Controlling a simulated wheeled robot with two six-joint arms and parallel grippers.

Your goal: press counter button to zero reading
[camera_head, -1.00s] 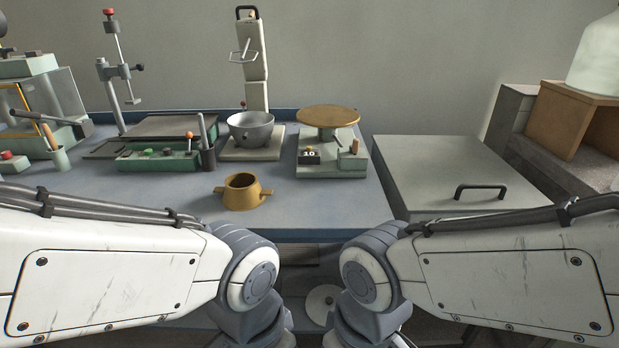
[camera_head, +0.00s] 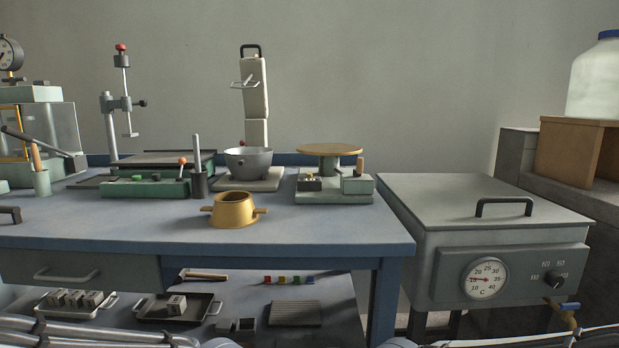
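The flow table (camera_head: 334,194) stands on the bench, with a round brass disc (camera_head: 330,149) on top of a green-grey base. A small dark counter (camera_head: 309,184) sits at the front left of that base. Its digits and button are too small to make out clearly from this low angle. Only slivers of my arms show along the bottom edge. Both grippers are out of view, and nothing of mine touches the counter.
A brass ring mould (camera_head: 234,210) stands at the bench's front, left of the flow table. A mixer bowl (camera_head: 248,161) is behind it. A lidded grey bath (camera_head: 480,200) with a dial stands right of the bench. A lower shelf (camera_head: 330,321) holds trays.

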